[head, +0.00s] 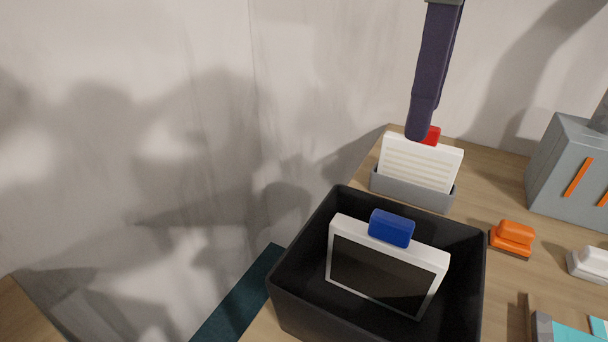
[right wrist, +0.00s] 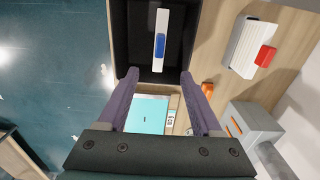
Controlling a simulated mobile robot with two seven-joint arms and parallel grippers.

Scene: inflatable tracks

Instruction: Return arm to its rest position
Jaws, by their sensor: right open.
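My right gripper (head: 420,122) hangs from the top of the head view, its purple finger overlapping the white panel at the back in the picture. In the right wrist view its two fingers (right wrist: 160,74) are spread wide with nothing held between them. A white-framed dark panel with a blue grip (head: 391,228) stands tilted inside a black bin (head: 462,240). It also shows beyond the fingertips in the right wrist view (right wrist: 161,22), apart from them. My left gripper is not in view.
A white slatted panel (head: 420,162) with a red grip stands in a grey holder (head: 411,190) behind the bin. Orange (head: 514,234) and white (head: 590,262) small blocks sit on the wooden table to the right. A grey machine (head: 570,165) with orange slots stands at the right.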

